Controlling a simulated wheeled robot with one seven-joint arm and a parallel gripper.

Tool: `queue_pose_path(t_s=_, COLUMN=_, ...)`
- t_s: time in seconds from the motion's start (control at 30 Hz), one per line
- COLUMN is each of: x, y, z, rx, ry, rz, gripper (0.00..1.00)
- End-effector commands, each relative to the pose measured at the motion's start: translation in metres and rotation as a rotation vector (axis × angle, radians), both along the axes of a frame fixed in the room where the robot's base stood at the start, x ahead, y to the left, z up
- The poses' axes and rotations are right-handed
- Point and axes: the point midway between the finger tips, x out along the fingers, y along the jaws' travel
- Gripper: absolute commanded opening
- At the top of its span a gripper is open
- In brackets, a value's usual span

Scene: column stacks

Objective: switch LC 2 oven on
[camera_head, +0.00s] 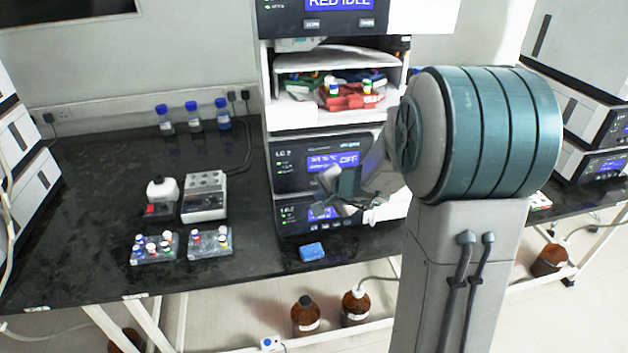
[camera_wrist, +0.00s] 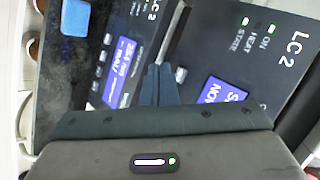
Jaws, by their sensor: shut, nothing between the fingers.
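The LC 2 oven (camera_head: 290,153) is the dark-fronted unit in the middle stack, with a blue display (camera_head: 333,160) that seems to read OFF. In the wrist view its tilted front (camera_wrist: 280,75) is on the right, with green lights by the ON and STATE labels and part of its display (camera_wrist: 222,93). My gripper (camera_head: 324,192) is in front of the stack, near the lower edge of the LC 2 oven. In the wrist view the gripper's fingers (camera_wrist: 158,82) are shut and empty, near the gap between two units. Whether they touch the front is unclear.
Another LC 2 unit (camera_head: 287,215) with a display sits below the oven. A blue block (camera_head: 312,252) lies on the black bench before it. Above is a bay with colored-cap vials (camera_head: 332,88). Racks, bottles and a mixer stand left; a right stack (camera_head: 590,110) is beyond my arm.

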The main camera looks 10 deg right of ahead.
Motion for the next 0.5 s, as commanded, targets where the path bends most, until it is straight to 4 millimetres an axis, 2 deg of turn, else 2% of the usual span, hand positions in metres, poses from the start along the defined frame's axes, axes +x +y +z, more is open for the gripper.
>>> queue_pose_path(t_s=0.2, x=0.0132, y=0.0004, z=-0.0008, rx=0.0, ry=0.0, rz=0.001, gripper=0.0)
queue_pose_path(t_s=0.5, x=0.0145, y=0.0005, z=-0.0009, rx=0.001, ry=0.0, rz=0.001, gripper=0.0)
